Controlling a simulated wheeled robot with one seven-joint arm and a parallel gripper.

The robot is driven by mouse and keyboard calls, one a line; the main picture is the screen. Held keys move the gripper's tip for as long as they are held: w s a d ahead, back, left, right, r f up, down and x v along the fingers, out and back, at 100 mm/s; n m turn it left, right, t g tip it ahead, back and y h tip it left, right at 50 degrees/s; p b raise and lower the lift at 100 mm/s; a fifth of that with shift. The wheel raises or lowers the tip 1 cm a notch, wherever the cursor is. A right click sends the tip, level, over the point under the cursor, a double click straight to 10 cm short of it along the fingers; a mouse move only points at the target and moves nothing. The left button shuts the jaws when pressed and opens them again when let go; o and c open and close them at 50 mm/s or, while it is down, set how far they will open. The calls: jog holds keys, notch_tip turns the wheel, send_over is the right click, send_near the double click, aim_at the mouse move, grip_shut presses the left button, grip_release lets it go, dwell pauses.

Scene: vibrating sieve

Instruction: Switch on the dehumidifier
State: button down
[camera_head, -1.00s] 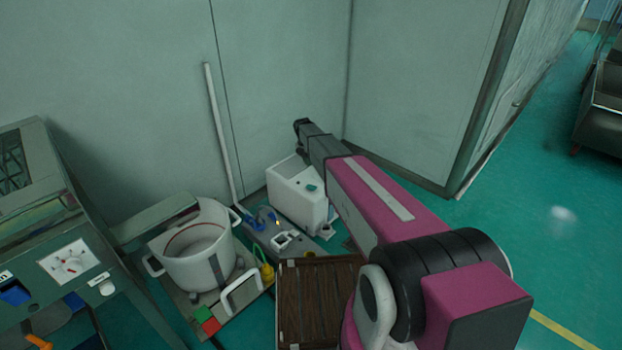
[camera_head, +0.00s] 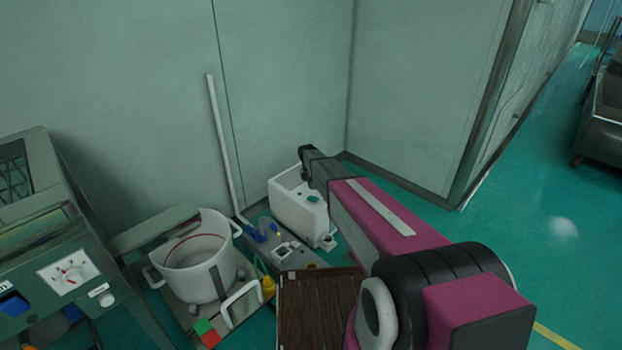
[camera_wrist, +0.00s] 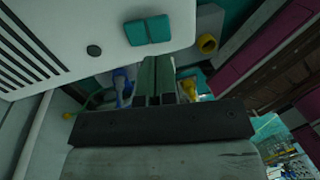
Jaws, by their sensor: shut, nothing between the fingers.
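The dehumidifier appears to be the white box (camera_head: 290,211) on the floor by the wall corner, partly behind my arm in the head view. In the wrist view, a white housing (camera_wrist: 75,22) with dark slots fills the upper left. It carries a teal two-part rocker switch (camera_wrist: 147,30) and a small dark round knob (camera_wrist: 94,51). My gripper (camera_wrist: 157,60) is shut and empty, its fingertips just below the switch in the picture. I cannot tell whether they touch the housing. The gripper's fingers cannot be made out in the head view.
A white pot (camera_head: 196,262) stands left of the box, with blue and yellow fittings between them. A dark wooden slatted top (camera_head: 318,305) is in front. A machine with a dial (camera_head: 68,272) stands at left. Walls close off the back. Green floor is open at right.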

aim_at(313, 199)
jog(key=x, duration=0.5)
jog(key=shift+f, duration=0.4)
jog(key=shift+s, duration=0.15)
jog(key=shift+s+d+f+t+y, duration=0.15)
jog(key=shift+s+f+t+y, duration=0.05)
jog(key=shift+f+t+y, duration=0.1)
jog(key=shift+w, duration=0.15)
jog(key=shift+w+a+r, duration=0.1)
jog(key=shift+w+a, duration=0.5)
jog(key=shift+w, duration=0.1)
jog(key=shift+r, duration=0.1)
